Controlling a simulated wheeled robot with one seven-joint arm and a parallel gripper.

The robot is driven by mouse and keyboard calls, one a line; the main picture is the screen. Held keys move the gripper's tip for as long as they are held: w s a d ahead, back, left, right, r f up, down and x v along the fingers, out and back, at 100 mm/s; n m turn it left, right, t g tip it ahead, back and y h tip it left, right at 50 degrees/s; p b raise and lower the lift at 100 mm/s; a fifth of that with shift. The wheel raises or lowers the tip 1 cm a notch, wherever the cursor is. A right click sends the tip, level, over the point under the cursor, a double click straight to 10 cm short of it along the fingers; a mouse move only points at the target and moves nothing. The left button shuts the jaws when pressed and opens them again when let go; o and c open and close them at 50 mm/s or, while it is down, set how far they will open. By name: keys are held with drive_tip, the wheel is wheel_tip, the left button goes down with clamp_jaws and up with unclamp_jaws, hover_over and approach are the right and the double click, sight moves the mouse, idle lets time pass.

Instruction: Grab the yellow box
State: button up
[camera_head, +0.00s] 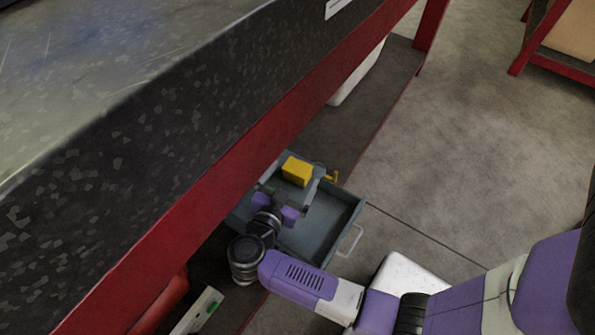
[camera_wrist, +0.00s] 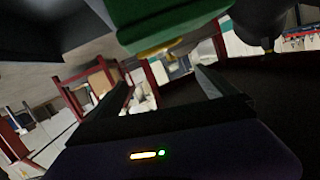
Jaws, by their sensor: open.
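The yellow box (camera_head: 297,171) shows in the head view at the far end of a grey-blue open tray or drawer (camera_head: 337,225) below the table edge. My gripper (camera_head: 293,184) is open, over the tray, with its fingers pointing toward the yellow box. The box appears at or just beyond the fingertips; whether it is between them I cannot tell. In the wrist view my open fingers (camera_wrist: 165,90) show with no box clearly between them. The wrist view is dark and tilted, and I cannot make out the yellow box there.
The large dark speckled table (camera_head: 150,110) with a red frame (camera_head: 190,205) overhangs the tray closely on the left. A small yellow part (camera_head: 331,176) sits by the tray's far corner. Grey floor (camera_head: 470,150) is clear at right.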

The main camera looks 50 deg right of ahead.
sight(295, 170)
drive_tip(key=shift+w+a+f+n+g+y, duration=0.15)
drive_tip(key=shift+w+f+g+y, duration=0.2)
drive_tip(key=shift+w+f+g, duration=0.2)
drive_tip(key=shift+w+a+f+n+g+y, duration=0.15)
drive_tip(key=shift+w+f+g+y, duration=0.25)
drive_tip(key=shift+w+g, duration=0.25)
drive_tip(key=shift+d+f, duration=0.15)
drive_tip(key=shift+f, duration=0.15)
drive_tip(key=b+x, duration=0.4)
drive_tip(key=x, duration=0.2)
drive_tip(key=shift+s+d+f, duration=0.15)
drive_tip(key=shift+f, duration=0.15)
drive_tip(key=shift+d+b, duration=0.35)
drive_tip(key=shift+d, duration=0.05)
drive_tip(key=c, duration=1.7)
drive_tip(key=shift+r, duration=0.1)
